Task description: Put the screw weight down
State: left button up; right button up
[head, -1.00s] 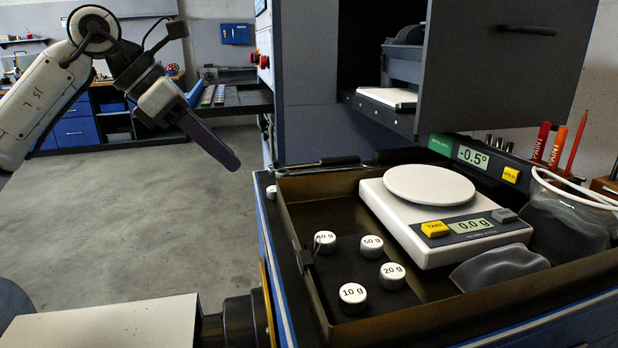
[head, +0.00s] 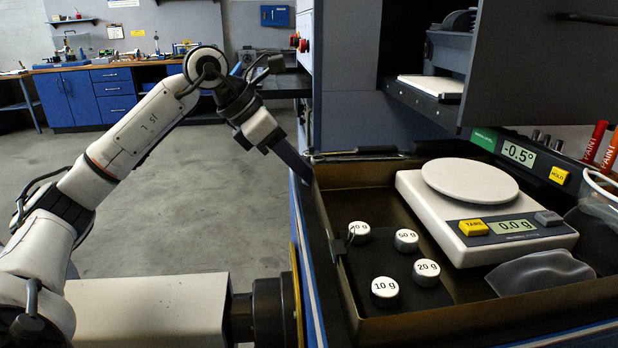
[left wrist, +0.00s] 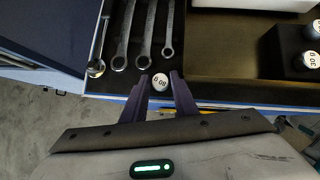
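A small white round weight (left wrist: 160,83) shows in the left wrist view with its label upside down; it seems to read 80 g. It is by the bench's front strip, below the wrench handles. My left gripper (left wrist: 160,76) has its two purple fingers apart, one on each side of the weight; contact is not clear. In the head view my left gripper (head: 305,178) points down at the bench edge beside the tray's back left corner, and the weight is hidden there. My right gripper is not in view.
The brown tray (head: 335,215) holds several labelled weights, including a 10 g weight (head: 385,288), and a scale (head: 500,226) reading 0.0 g. Several wrenches (left wrist: 147,35) lie beside the tray. A grey cabinet door (head: 540,75) overhangs behind.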

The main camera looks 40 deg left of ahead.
pick_arm(q)
grip_shut()
